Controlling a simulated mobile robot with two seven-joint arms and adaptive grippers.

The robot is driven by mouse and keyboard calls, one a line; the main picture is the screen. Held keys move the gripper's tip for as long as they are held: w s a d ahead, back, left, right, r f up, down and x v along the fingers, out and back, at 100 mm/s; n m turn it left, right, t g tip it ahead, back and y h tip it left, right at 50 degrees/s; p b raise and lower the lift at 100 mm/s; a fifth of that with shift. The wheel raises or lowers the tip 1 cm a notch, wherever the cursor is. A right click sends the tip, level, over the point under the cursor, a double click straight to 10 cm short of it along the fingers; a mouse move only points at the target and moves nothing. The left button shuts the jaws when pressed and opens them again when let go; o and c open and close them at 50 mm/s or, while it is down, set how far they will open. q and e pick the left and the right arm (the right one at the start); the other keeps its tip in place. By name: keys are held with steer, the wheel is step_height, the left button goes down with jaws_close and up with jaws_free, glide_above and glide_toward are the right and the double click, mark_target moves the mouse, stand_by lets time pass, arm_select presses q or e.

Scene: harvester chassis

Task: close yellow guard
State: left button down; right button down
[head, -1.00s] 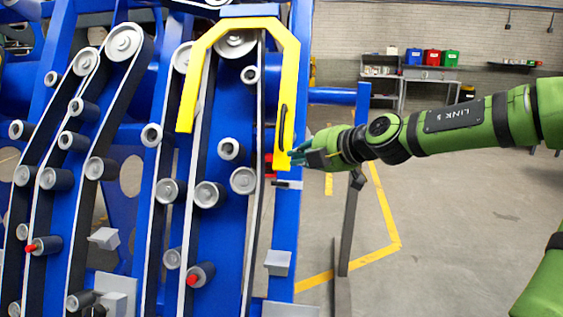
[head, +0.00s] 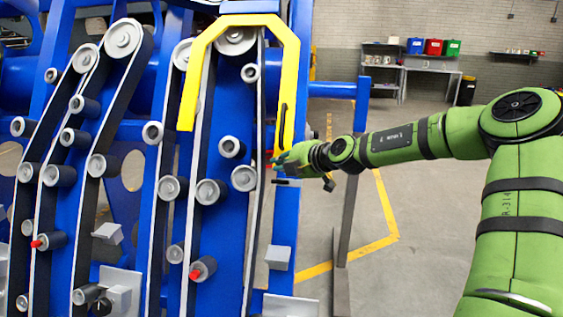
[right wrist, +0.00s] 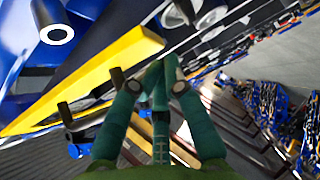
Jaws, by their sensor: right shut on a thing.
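The yellow guard (head: 291,80) is an arched bar around the top of a belt on the blue chassis, with a black handle (head: 283,122) on its right leg. My right gripper (head: 277,160) is at the lower end of that leg and partly hides it. In the right wrist view the guard (right wrist: 95,75) crosses the upper left, and the fingers (right wrist: 157,76) are drawn together beside its end. They are shut on part of the guard, though the exact contact is hard to see. My left gripper is not in view.
Rollers (head: 244,178) and belts fill the blue chassis (head: 284,220) left of the gripper. A dark upright post (head: 347,215) stands to the right. Open floor lies beyond it, with shelves and coloured bins (head: 433,47) at the back.

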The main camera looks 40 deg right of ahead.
steer(key=shift+t, duration=0.3)
steer(key=w+d+f+b, duration=0.1)
steer(key=b, duration=0.1)
steer(key=w+d+f+b, duration=0.1)
steer(key=f+b, duration=0.1)
steer(key=b, duration=0.1)
steer(key=shift+d+f+b, duration=0.15)
steer(key=shift+d+b, duration=0.1)
steer(key=shift+b, duration=0.1)
steer(key=shift+w+d+f+n+h+b, duration=0.2)
steer(key=shift+w+d+n+h+b, duration=0.1)
steer(key=shift+w+d+b, duration=0.15)
steer(key=shift+s+r, duration=0.1)
steer(key=shift+r, duration=0.1)
